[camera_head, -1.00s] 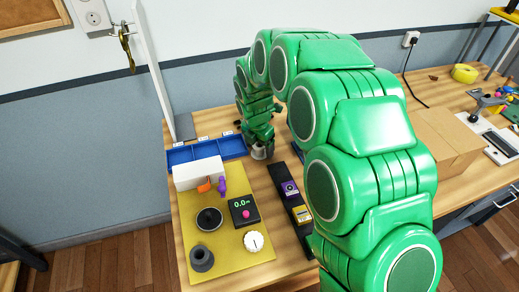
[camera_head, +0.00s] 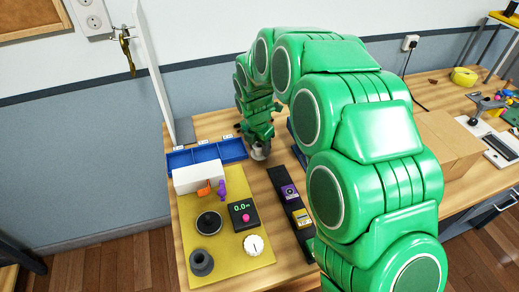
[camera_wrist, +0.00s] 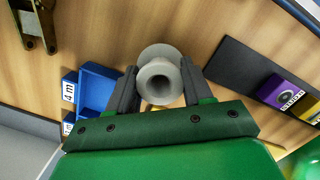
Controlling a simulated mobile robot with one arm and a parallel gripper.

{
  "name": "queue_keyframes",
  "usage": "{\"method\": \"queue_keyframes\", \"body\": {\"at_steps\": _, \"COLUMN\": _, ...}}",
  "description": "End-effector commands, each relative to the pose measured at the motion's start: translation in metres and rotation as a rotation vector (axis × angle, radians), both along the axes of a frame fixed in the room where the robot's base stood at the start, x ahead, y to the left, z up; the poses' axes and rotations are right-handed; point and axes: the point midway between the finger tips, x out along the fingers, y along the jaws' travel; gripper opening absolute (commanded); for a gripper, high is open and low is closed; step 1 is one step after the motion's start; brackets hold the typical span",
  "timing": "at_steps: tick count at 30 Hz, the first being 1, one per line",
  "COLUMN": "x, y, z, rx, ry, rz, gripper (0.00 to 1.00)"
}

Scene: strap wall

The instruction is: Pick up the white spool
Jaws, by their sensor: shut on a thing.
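The white spool (camera_wrist: 158,80) is between the two dark fingers of my gripper (camera_wrist: 158,88) in the wrist view. It looks pale grey, with a wide flange and a round hole facing the camera. My gripper is shut on it, one finger on each side. In the head view the spool (camera_head: 260,153) shows small and partly hidden under my gripper (camera_head: 258,146), near the right end of the blue tray. How far it is above the wooden table cannot be told.
A blue tray (camera_head: 234,149) with compartments and a yellow mat (camera_head: 228,268) lie left of my gripper. The mat bears a white block (camera_head: 199,178), a grey spool-like part (camera_head: 201,262) and a black device (camera_head: 244,216). A black strip (camera_head: 294,222) lies to the right. A cardboard box (camera_head: 447,150) stands farther right.

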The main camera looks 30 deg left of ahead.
Motion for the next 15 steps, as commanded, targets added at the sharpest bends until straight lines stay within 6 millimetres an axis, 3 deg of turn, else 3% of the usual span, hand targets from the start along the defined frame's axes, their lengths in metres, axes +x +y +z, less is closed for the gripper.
{"method": "queue_keyframes", "body": {"at_steps": 3, "x": 0.0, "y": 0.001, "z": 0.018, "rx": 0.004, "ry": -0.003, "rz": 0.0, "gripper": 0.2}}
{"method": "queue_keyframes", "body": {"at_steps": 15, "x": -0.028, "y": -0.023, "z": 0.057, "rx": 0.001, "ry": 0.0, "rz": 0.001, "gripper": 0.2}}
